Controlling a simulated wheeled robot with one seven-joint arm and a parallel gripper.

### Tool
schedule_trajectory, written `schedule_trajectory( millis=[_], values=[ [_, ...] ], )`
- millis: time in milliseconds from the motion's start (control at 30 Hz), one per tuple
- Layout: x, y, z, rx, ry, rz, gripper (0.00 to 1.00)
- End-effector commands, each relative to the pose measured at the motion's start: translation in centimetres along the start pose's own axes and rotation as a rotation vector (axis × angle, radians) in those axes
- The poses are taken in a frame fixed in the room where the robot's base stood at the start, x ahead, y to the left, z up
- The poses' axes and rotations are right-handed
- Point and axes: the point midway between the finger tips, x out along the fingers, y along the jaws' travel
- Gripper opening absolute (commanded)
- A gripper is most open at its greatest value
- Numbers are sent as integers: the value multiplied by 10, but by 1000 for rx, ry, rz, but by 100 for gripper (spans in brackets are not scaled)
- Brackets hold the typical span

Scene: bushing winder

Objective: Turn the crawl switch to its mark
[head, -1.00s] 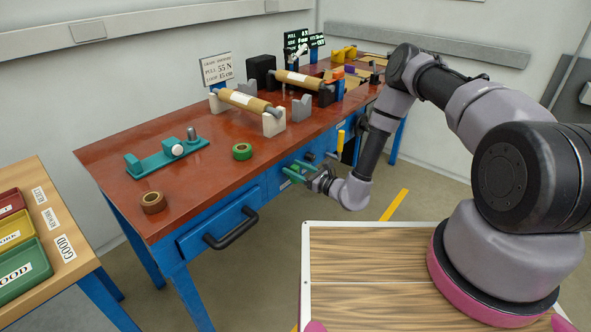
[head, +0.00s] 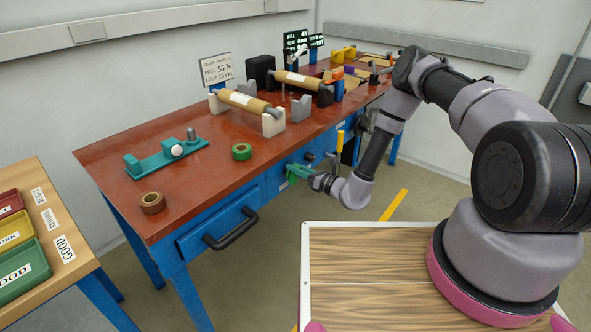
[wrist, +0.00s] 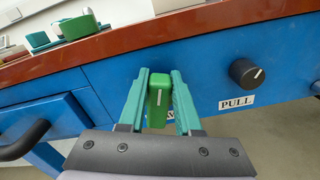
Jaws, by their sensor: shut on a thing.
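The crawl switch, a green lever-like handle with a white line on it (wrist: 158,103), sits on the blue front panel of the bench. In the wrist view it stands nearly upright between my two green fingers. My gripper (wrist: 160,78) is shut on it, one finger at each side. A white label behind the handle is mostly hidden, and I cannot see the mark. In the head view my gripper (head: 292,172) is at the bench front; the switch is hard to make out there.
A black knob (wrist: 246,73) with a white line sits right of the switch, above a "PULL" label (wrist: 236,102). A drawer with a black handle (head: 232,230) is at left. The red bench top (head: 215,175) overhangs the panel and holds tape rolls and a teal fixture (head: 165,160).

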Motion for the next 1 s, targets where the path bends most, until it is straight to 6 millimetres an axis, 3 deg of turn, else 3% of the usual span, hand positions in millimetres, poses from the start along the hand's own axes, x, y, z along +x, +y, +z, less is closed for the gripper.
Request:
schedule_trajectory(
  millis=[1000],
  values=[
    [-1, -22, -13, 953, 1, -3, 0]
  ],
)
